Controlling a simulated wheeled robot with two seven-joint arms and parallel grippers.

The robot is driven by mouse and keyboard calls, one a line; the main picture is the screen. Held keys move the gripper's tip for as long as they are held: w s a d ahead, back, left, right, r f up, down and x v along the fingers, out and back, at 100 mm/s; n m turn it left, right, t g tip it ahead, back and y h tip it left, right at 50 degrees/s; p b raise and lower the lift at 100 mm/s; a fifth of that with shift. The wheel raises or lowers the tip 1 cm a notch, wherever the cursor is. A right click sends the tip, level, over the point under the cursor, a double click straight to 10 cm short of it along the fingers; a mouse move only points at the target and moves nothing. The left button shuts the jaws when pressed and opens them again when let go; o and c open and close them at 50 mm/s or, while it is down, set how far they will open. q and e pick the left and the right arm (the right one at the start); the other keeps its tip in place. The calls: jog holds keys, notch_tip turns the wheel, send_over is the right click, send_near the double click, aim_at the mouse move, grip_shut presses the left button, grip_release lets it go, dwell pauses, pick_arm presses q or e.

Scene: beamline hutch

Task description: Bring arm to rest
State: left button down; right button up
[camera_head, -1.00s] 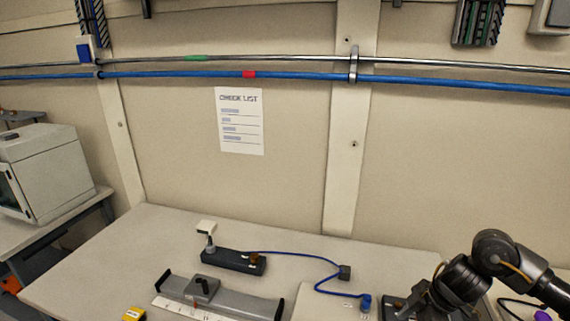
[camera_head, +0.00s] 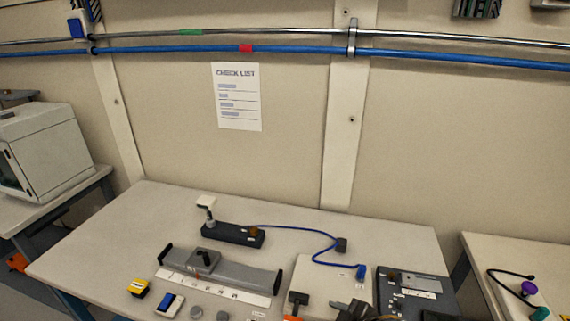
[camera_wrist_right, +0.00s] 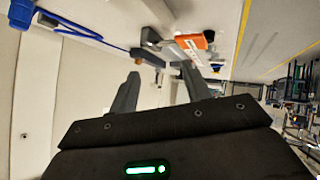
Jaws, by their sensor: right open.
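My right gripper (camera_wrist_right: 160,88) shows in the right wrist view with its two dark fingers apart and nothing between them. A dark grey shape at the bottom edge of the head view, right of centre, may be part of this gripper, but it is cut off. My left gripper is in neither view. The bench (camera_head: 140,220) lies below, with its tools apart from the fingers as far as I can tell.
On the bench stand a grey rail device (camera_head: 215,268), a black block (camera_head: 232,235) with a blue cable (camera_head: 310,231), a yellow-black button box (camera_head: 138,288) and a dark panel (camera_head: 385,290). A second bench (camera_head: 500,255) is at right, beyond a gap.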

jog(key=s+d+f+m+g+h, duration=0.25)
jog(key=s+d+f+m, duration=0.35)
jog(key=s, duration=0.5)
jog(key=s+d+f+m+g+h, duration=0.2)
jog(key=s+d+m+h, duration=0.4)
jog(key=s, duration=0.6)
notch_tip(320, 180, down, 28)
jog(key=d+n+g+y+b, duration=0.1)
jog(key=n+g+y+b, duration=0.1)
jog(key=b, duration=0.1)
jog(key=s+d+f+b, duration=0.2)
jog(key=s+d+f, duration=0.1)
jog(key=s+f, duration=1.4)
jog(key=shift+s+f+g, duration=0.15)
jog(key=shift+f+g, duration=0.2)
jog(key=shift+f, duration=0.1)
